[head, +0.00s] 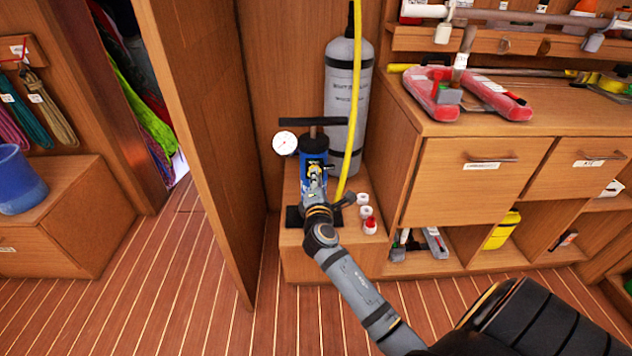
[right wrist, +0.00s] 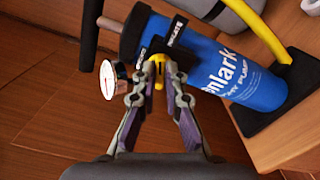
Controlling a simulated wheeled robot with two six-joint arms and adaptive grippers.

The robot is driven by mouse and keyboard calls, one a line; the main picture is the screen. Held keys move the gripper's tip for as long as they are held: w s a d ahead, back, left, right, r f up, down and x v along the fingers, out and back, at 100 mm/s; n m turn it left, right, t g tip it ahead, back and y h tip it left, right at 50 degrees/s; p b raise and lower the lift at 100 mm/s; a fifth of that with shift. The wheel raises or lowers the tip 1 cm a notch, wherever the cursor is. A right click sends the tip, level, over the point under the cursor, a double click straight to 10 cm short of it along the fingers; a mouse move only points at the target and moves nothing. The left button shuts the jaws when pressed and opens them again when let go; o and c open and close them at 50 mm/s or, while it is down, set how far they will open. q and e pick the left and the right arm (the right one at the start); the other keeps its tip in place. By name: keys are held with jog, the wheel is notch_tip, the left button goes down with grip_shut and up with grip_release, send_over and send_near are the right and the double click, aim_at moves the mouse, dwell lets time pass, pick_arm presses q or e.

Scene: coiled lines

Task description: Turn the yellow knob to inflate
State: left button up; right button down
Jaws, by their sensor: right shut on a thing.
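A blue hand pump (head: 309,159) with a black T-handle stands upright on a low wooden box by the partition. It fills the upper right of the right wrist view (right wrist: 212,62). The small yellow knob (right wrist: 158,72) sits on a black fitting on the pump's side. My right gripper (head: 316,180) reaches the pump from the front. In the right wrist view its two fingers (right wrist: 159,78) are shut on the yellow knob from both sides, partly hiding it. A white round gauge (head: 285,143) sticks out left of the pump. My left gripper is not in view.
A grey cylinder (head: 343,103) stands behind the pump, with a yellow hose (head: 356,75) running down in front of it. Small red and white bottles (head: 369,223) stand right of my wrist. A wooden partition (head: 205,120) is close on the left; drawers (head: 475,180) are on the right.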

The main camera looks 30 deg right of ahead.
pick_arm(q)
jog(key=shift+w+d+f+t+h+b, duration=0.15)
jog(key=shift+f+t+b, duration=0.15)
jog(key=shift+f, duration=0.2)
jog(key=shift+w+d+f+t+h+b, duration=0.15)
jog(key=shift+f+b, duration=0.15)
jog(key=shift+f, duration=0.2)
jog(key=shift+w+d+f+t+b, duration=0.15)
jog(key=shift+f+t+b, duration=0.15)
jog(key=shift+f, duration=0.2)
pick_arm(e)
jog(key=shift+f+m, duration=0.15)
jog(key=shift+m, duration=2.05)
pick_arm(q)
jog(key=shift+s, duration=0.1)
pick_arm(e)
jog(key=c, duration=1.4)
grip_release()
jog(key=v, duration=0.7)
jog(key=shift+s+a, duration=0.1)
jog(key=shift+s, duration=0.2)
